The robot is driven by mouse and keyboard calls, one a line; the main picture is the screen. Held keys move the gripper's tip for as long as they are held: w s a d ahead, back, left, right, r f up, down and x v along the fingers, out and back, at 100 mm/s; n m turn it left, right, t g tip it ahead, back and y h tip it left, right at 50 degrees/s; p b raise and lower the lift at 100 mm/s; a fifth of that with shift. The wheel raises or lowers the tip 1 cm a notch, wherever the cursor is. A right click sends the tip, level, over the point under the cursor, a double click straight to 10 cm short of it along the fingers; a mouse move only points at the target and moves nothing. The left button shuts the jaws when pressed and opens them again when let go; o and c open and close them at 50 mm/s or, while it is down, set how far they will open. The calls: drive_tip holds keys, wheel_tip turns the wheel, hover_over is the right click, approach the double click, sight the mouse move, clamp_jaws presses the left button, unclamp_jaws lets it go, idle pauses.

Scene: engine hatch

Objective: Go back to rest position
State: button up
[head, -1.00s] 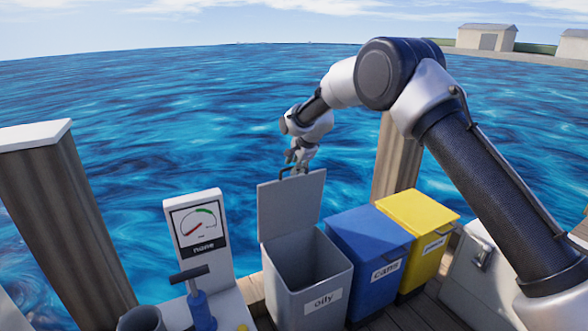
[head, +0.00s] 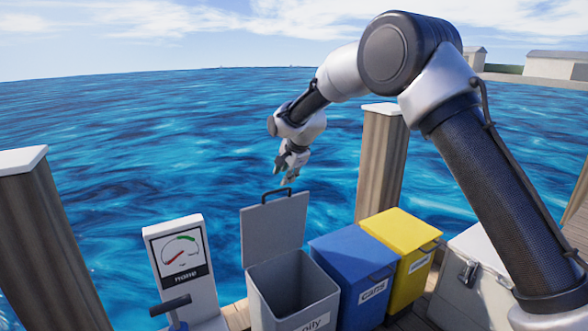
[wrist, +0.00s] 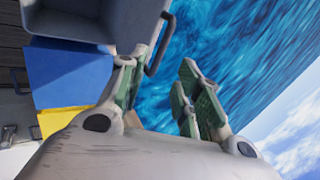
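My gripper (head: 288,180) hangs at the end of my bent arm, just above the raised lid of the grey bin. In the wrist view its two green-padded fingers (wrist: 160,95) are spread apart with nothing between them but water behind. The grey bin (head: 292,292) stands with its lid (head: 272,229) upright. The dark lid handle (head: 285,191) is just below the fingertips and looks free of them. In the wrist view the handle (wrist: 165,45) shows beyond the fingers.
A blue bin (head: 345,285) labelled "cans" and a yellow bin (head: 412,262) stand shut to the right. A metal case (head: 478,292) is farther right. A gauge panel (head: 183,262) stands left, with a pump handle (head: 170,305) before it. Wooden posts (head: 382,165) rise at the edge; open water lies beyond.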

drive_tip(key=s+d+f+n+g+h, duration=0.1)
drive_tip(key=s+d+f+n+g, duration=0.1)
drive_tip(key=s+d+f+n, duration=0.4)
drive_tip(key=s+d+r+n+h, duration=0.1)
drive_tip(key=s+d+r, duration=0.5)
drive_tip(key=s+d, duration=0.6)
drive_tip(key=s+d+r+n, duration=0.1)
drive_tip(key=s+d+r, duration=0.5)
drive_tip(key=s+d, duration=0.7)
drive_tip(key=s+d+r+n+t+h, duration=0.1)
drive_tip(key=s+d+r, duration=0.5)
drive_tip(key=s+d, duration=0.7)
drive_tip(key=s+n, duration=0.1)
drive_tip(key=s, duration=0.2)
drive_tip(key=shift+d+r+h, duration=0.25)
drive_tip(key=shift+h, duration=0.05)
